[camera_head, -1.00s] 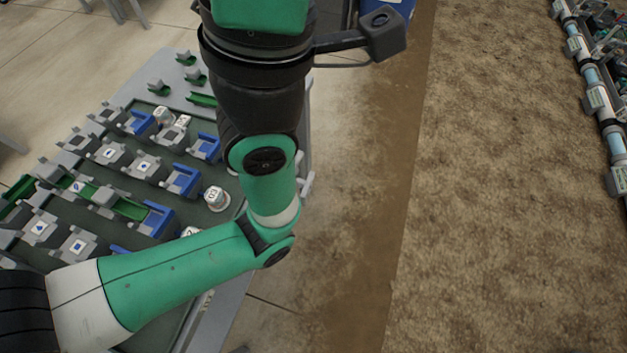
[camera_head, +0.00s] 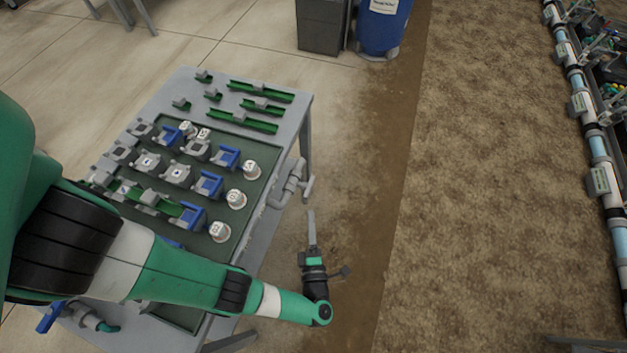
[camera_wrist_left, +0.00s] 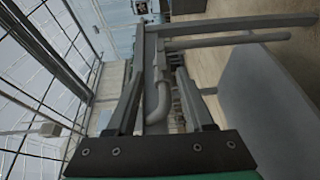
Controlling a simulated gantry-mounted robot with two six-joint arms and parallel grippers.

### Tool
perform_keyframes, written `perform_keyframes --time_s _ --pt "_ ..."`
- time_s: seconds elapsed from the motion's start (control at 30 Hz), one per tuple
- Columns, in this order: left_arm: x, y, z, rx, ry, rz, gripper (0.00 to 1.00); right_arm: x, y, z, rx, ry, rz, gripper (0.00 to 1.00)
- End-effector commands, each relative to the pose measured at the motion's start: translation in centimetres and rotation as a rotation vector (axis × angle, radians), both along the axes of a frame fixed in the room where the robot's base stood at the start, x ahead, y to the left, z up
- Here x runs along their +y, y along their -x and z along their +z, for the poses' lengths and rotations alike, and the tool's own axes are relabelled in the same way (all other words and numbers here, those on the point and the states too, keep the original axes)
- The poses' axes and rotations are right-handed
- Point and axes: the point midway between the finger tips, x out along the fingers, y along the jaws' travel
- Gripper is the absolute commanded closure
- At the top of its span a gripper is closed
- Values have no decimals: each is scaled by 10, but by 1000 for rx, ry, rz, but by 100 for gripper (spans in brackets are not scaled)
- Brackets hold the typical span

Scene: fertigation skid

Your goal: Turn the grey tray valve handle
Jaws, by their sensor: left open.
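The grey tray valve handle (camera_head: 308,188) is a small bar at the end of a bent grey pipe (camera_head: 288,185) on the right side of the table. My left gripper (camera_head: 311,214) is just in front of the handle, below it in the head view, pointing at it with a gap between. In the left wrist view the gripper (camera_wrist_left: 160,72) is open and empty, with a grey pipe elbow (camera_wrist_left: 158,105) showing between its fingers. Which part there is the handle is hard to tell. My right gripper is not in view.
The table (camera_head: 300,110) carries a dark green tray with grey and blue fittings and several white capped pieces, including one cup (camera_head: 220,231) near its right edge. A blue-handled valve (camera_head: 50,318) is at lower left. Floor right of the table is clear. A blue barrel (camera_head: 380,30) stands behind.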

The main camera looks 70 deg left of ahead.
Motion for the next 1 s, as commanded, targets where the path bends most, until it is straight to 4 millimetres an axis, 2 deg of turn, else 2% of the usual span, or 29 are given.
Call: perform_keyframes --time_s 0.17,0.5,0.6,0.77,1.0 --pt "13 -4 -2 -2 0 5 48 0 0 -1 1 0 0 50" --pt "83 -24 -5 -3 2 9 48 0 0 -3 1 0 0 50" --pt "99 -29 -6 -4 2 7 48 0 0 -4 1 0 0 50" --pt "111 -34 -5 -3 2 3 48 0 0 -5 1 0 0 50" --pt "111 -35 -5 -4 2 1 48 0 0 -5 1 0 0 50"
